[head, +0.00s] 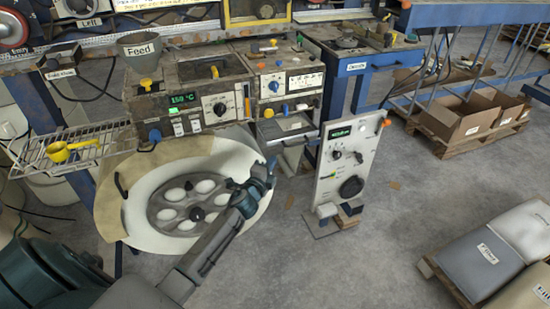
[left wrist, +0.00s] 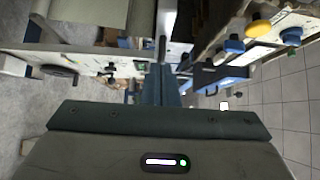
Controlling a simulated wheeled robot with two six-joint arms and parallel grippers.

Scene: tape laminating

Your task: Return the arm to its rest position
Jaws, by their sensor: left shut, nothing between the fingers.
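My left arm comes in from the lower left of the head view and reaches up and right. Its gripper (head: 262,178) is shut and empty, seen over the right rim of a round cream machine bowl (head: 240,152). The bowl has a grey plate (head: 168,221) with several white round pockets. In the left wrist view the dark gripper fingers (left wrist: 165,85) are together, with nothing between them. My right gripper is not in view.
A control box with a green display (head: 187,104) stands behind the bowl. A pale panel with dials (head: 347,160) stands to the right. A wire rack (head: 70,150) holds a yellow scoop (head: 72,151) at left. Grey floor (head: 400,245) lies open between panel and sacks (head: 480,262).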

